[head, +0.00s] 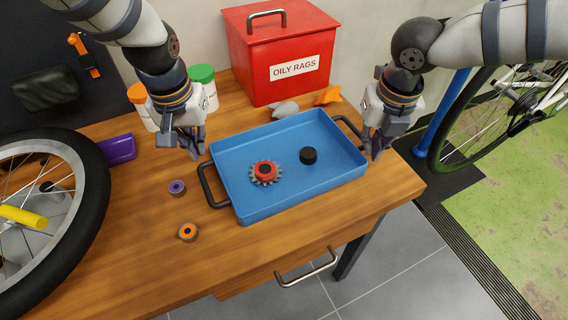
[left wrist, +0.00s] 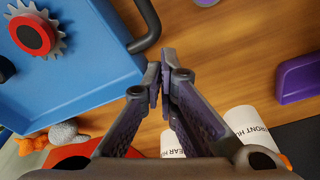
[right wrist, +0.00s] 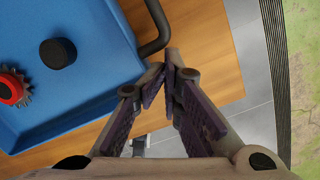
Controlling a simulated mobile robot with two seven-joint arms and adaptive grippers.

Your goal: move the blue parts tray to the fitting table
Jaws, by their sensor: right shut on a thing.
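The blue parts tray (head: 254,204) lies flat on the wooden bench, with a dark handle at each end. It holds a toothed sprocket with a red centre (head: 265,172) and a black round part (head: 308,156). My right gripper (head: 376,152) is shut at the tray's right handle (right wrist: 160,32); the exact contact is hidden by the fingers. My left gripper (head: 195,150) is above the bench, beside the tray's left corner. Its fingertips meet with nothing seen between them, apart from the left handle (head: 205,186), which also shows in the left wrist view (left wrist: 151,20).
A red oily rags box (head: 284,75) stands behind the tray, with grey and orange rags beside it. White bottles (head: 202,78), a purple object (head: 118,149) and a wheel (head: 80,200) are left. A bicycle (head: 500,110) stands right.

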